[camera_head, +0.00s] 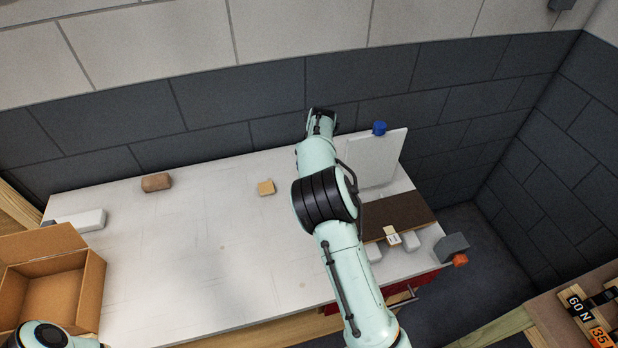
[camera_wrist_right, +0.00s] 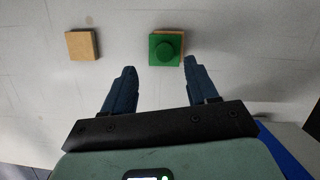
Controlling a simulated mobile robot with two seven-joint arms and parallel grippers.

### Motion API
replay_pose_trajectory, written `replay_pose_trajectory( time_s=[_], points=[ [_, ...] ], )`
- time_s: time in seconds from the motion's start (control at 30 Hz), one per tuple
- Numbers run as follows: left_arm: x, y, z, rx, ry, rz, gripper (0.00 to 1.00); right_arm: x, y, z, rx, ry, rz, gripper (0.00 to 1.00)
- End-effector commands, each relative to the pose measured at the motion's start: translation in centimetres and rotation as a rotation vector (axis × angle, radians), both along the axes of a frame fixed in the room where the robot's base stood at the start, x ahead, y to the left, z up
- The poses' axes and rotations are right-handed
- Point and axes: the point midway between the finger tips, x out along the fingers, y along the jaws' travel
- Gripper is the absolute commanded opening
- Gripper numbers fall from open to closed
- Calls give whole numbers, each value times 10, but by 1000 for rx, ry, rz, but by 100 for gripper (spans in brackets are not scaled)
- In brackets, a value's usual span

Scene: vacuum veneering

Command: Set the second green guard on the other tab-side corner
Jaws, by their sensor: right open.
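In the head view my right arm reaches to the back of the table, with the gripper (camera_head: 321,114) near the wall; the arm hides the guard there. A dark brown board (camera_head: 408,211) lies at the table's right, with a cream tab (camera_head: 391,236) at its front edge. The arm covers its left part. My left gripper is out of view.
A bare tan block (camera_head: 266,187) and a brown block (camera_head: 156,182) stand on the table. A white panel (camera_head: 375,165) with a blue knob (camera_head: 379,128) stands behind the board. White blocks (camera_head: 410,240) and a grey block (camera_head: 451,246) sit in front. The table's left middle is clear.

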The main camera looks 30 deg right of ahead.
Motion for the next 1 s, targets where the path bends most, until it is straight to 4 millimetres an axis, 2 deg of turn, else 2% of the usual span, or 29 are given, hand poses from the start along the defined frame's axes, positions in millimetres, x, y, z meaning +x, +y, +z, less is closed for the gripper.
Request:
replay_pose_trajectory(
  time_s=[0.13, 0.4, 0.7, 0.73, 0.8, 0.9, 1.0],
  points=[
    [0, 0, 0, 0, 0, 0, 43, 2, -3, -12, -2, 2, -1, 58],
    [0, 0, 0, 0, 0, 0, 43, 12, -7, -48, -1, 1, 1, 58],
    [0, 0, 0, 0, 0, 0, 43, 14, -6, -53, 0, 0, 0, 58],
    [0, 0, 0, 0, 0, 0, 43, 14, -6, -53, 0, 0, 0, 52],
    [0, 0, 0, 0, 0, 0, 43, 14, -6, -53, 0, 0, 0, 29],
    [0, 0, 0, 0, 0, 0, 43, 14, -6, -52, 0, 0, 0, 0],
    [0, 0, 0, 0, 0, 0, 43, 14, -6, -52, 0, 0, 0, 0]
  ],
)
